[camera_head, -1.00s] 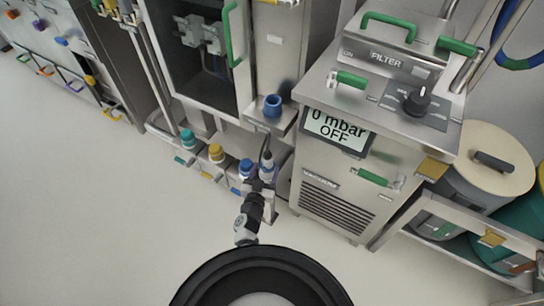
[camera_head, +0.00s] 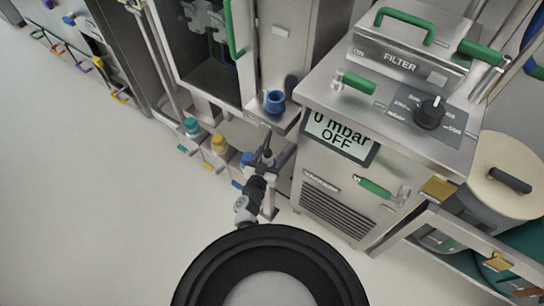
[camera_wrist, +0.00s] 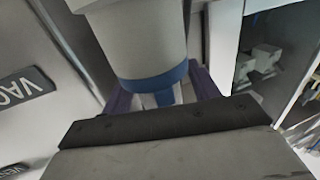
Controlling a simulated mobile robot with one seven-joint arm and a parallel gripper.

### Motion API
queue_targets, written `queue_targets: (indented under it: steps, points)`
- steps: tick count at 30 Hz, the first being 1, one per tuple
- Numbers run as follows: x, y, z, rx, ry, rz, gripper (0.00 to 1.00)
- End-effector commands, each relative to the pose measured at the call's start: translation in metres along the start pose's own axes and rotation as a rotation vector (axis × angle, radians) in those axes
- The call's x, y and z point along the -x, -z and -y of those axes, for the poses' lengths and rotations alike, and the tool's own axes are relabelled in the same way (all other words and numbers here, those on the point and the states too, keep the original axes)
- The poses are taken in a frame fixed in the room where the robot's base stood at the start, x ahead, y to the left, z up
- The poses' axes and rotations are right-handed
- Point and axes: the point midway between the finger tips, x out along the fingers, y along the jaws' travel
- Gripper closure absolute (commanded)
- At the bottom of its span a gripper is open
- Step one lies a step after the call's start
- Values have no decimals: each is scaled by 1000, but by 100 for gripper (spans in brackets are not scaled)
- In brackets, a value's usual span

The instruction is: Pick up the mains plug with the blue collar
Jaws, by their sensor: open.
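The mains plug is a pale grey cylinder (camera_wrist: 140,45) with a blue collar (camera_wrist: 157,76), filling the top middle of the wrist view. In the head view the plug (camera_head: 268,156) is small, with a dark cable at its top, and is partly hidden by my gripper (camera_head: 263,168). My gripper is open. In the wrist view its two dark purple fingers (camera_wrist: 162,98) stand either side of the collar end of the plug, with the plug between them. Whether either finger touches it cannot be told.
The steel vacuum unit (camera_head: 340,185) with its display stands close on the right. A blue cup-like fitting (camera_head: 275,102) sits on a ledge just above. Containers with teal (camera_head: 192,126), yellow (camera_head: 219,144) and blue (camera_head: 247,159) caps stand to the left. The floor (camera_head: 90,220) is clear at left.

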Motion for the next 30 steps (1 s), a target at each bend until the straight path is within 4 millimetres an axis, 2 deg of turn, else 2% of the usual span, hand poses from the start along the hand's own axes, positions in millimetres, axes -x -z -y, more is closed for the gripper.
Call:
queue_targets:
  steps: [8,9,21,30]
  points:
    - [0,0,1,1,0,0,39]
    - [0,0,1,1,0,0,42]
    - [0,0,1,1,0,0,94]
    - [0,2,0,1,0,-1,96]
